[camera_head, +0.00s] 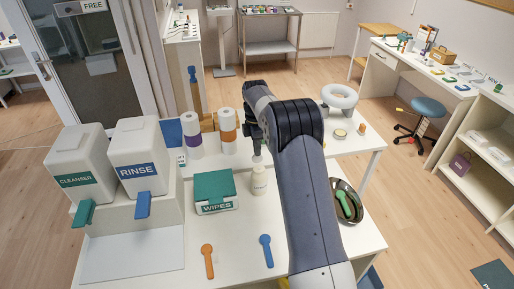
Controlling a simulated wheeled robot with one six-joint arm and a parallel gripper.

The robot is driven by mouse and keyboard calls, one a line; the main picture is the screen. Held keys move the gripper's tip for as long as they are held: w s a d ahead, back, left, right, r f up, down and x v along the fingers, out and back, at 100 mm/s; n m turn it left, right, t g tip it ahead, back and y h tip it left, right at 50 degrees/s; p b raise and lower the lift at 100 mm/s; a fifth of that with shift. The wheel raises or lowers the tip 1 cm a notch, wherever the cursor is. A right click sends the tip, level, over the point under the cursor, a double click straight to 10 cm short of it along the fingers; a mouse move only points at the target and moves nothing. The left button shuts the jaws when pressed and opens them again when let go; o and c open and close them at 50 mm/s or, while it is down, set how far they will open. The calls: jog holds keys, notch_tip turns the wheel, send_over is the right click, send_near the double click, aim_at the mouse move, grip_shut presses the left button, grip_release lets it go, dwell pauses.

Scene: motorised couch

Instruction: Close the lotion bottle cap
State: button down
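A small cream bottle (259,183), which appears to be the lotion bottle, stands upright on the white table just right of the wipes box. Its top and cap are too small to make out. My arm reaches forward over the table, and its end with my gripper (257,156) points down just above or behind the bottle. The fingers are small and dark, partly hidden by the arm, so their opening does not show. I cannot tell whether they touch the bottle.
The wipes box (215,193) with a green lid stands left of the bottle. Cleanser (80,165) and rinse (138,155) dispensers stand further left. An orange spoon (208,261) and a blue spoon (266,250) lie in front. A dark bowl (346,214) is right of my arm.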

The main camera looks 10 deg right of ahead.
jog(key=shift+f+b, duration=0.1)
jog(key=shift+b, duration=0.35)
